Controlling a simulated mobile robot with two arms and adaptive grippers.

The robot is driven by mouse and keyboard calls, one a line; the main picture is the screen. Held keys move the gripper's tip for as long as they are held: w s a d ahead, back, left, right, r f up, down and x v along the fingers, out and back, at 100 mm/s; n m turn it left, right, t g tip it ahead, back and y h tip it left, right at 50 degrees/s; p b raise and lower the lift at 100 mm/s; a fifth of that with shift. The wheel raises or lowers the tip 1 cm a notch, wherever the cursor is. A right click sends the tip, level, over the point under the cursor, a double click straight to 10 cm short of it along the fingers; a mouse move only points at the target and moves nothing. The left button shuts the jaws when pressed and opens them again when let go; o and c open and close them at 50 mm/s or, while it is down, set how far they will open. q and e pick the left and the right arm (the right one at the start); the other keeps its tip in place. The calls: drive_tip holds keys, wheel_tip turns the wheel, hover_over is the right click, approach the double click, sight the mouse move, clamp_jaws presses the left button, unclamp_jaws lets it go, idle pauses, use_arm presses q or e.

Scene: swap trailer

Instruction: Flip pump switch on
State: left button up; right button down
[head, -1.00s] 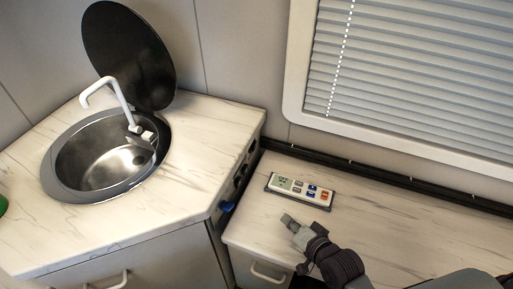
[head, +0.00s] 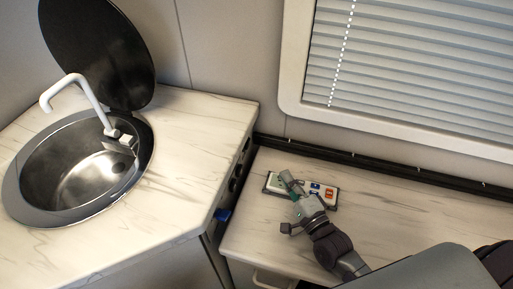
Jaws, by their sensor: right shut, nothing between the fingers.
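The control panel (head: 326,188) lies on the lower marble-patterned counter, with a white face, blue and orange buttons on its right part and a small display at its left. My right gripper (head: 286,176) is shut and empty. Its fingertips are over the left part of the panel and hide some of it, including most of the display. I cannot tell whether they touch it. Which button is the pump switch is too small to read. My left gripper is not in view.
A round steel sink (head: 85,175) with a white faucet (head: 75,82) and a raised black lid (head: 100,45) is at the left. A window with blinds (head: 420,70) is behind. The lower counter (head: 410,215) is clear right of the panel.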

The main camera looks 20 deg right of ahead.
approach(248, 143)
drive_tip(key=w+d, duration=0.1)
drive_tip(key=w, duration=0.1)
drive_tip(key=w+d, duration=0.2)
drive_tip(key=w, duration=0.1)
drive_tip(key=shift+w+d+p, duration=0.15)
drive_tip(key=shift+w+p, duration=0.15)
drive_tip(key=shift+p, duration=0.05)
drive_tip(key=w+a, duration=0.1)
drive_tip(key=a, duration=0.1)
drive_tip(key=shift+w+a+r+p, duration=0.15)
drive_tip(key=shift+w+a+p, duration=0.15)
drive_tip(key=shift+w+a, duration=0.1)
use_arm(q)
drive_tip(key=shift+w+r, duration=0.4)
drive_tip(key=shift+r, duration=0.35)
use_arm(e)
drive_tip(key=shift+w+a, duration=0.2)
drive_tip(key=shift+w+a+r, duration=0.1)
drive_tip(key=shift+a+r, duration=0.1)
drive_tip(key=shift+a, duration=0.05)
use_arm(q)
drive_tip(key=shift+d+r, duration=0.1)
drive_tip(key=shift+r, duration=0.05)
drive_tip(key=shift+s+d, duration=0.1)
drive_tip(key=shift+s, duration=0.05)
use_arm(e)
drive_tip(key=shift+d, duration=0.1)
